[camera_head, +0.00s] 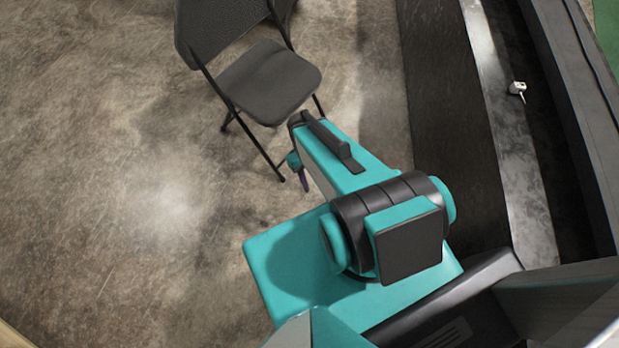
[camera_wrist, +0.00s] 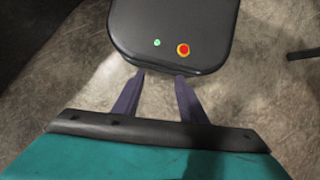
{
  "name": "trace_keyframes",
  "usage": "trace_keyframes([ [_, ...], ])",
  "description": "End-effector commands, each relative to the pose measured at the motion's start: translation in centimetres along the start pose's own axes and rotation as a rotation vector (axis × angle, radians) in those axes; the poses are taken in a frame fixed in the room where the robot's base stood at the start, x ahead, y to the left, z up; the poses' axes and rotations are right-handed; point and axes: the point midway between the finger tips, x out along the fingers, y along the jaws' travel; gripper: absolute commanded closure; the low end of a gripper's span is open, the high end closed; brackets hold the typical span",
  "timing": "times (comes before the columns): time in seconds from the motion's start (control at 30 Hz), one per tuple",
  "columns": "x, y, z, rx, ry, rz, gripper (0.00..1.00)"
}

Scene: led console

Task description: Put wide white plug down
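A small white plug (camera_head: 517,88) lies on the long dark bench at the right of the head view. Its width is hard to judge at this size. My gripper (camera_wrist: 160,75) shows in the wrist view as two purple fingers with a clear gap between them, open and holding nothing. In the head view my gripper (camera_head: 303,180) is mostly hidden behind my teal arm, with a purple fingertip showing over the floor. It is well to the left of the plug and apart from it.
A black folding chair (camera_head: 268,82) stands on the concrete floor (camera_head: 110,160), close beyond my arm. The floor at left is clear. The dark bench (camera_head: 535,175) runs along the right. A dark rounded panel (camera_wrist: 170,30) with a red button and green light lies beyond my fingertips.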

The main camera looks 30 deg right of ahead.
Motion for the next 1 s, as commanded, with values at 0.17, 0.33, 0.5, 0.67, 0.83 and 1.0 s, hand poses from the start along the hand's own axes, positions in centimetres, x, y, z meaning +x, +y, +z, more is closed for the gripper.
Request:
trace_keyframes([
  [0.17,2.2,-3.2,3.0,0.075,-0.048,0.01,0.62],
  [0.33,3.0,-4.2,3.9,0.111,-0.064,0.016,0.62],
  [0.5,3.1,-4.2,3.9,0.115,-0.065,0.016,0.62],
  [0.67,3.0,-4.2,3.9,0.114,-0.064,0.016,0.62],
  [0.83,4.0,-4.1,3.5,0.112,-0.067,0.015,0.62],
  [1.0,4.9,-4.1,3.2,0.11,-0.071,0.015,0.62],
])
